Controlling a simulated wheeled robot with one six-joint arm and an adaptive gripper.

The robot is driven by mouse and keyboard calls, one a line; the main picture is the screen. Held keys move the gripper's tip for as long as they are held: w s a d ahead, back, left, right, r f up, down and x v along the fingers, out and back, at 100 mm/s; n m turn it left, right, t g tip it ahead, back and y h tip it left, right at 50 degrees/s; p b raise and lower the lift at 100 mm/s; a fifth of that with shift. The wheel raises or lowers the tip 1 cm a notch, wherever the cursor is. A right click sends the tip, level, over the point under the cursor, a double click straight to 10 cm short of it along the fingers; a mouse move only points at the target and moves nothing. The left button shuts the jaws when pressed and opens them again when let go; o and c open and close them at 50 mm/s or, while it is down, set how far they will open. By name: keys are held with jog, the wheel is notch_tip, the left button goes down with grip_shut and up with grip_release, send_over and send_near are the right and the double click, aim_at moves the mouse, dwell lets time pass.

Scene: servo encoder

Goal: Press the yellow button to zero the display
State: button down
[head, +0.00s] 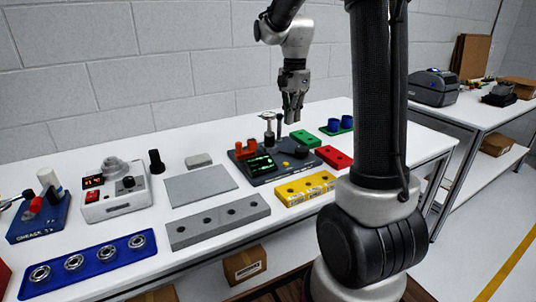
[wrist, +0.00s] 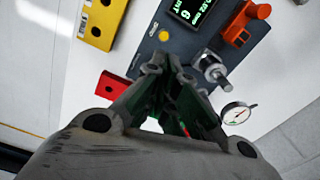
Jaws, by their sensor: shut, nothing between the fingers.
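The dark blue-grey device (head: 288,172) stands on the white bench and carries a lit display (head: 262,163) with green text, too small to read fully. In the wrist view the display (wrist: 190,8) is cut off by the top edge. The yellow button (wrist: 164,36) is a small round spot on the panel beside the display; it also shows in the head view (head: 285,164). My gripper (head: 292,117) is shut and empty, pointing down above the back of the device. In the wrist view its fingertips (wrist: 168,68) appear just below the button, apart from it.
An orange-red part (wrist: 240,20), a metal spindle and a dial gauge (wrist: 237,113) rise from the device near my fingers. A yellow block (head: 306,188), red block (head: 334,157) and green block (head: 305,138) lie close by. A grey plate (head: 200,185) lies left.

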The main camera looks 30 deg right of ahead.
aim_at(289, 164)
jog(key=m, duration=0.2)
jog(key=shift+a+m, duration=0.2)
jog(key=shift+m, duration=0.1)
notch_tip(289, 164, down, 14)
jog(key=shift+d+r, duration=0.1)
dwell(0.5)
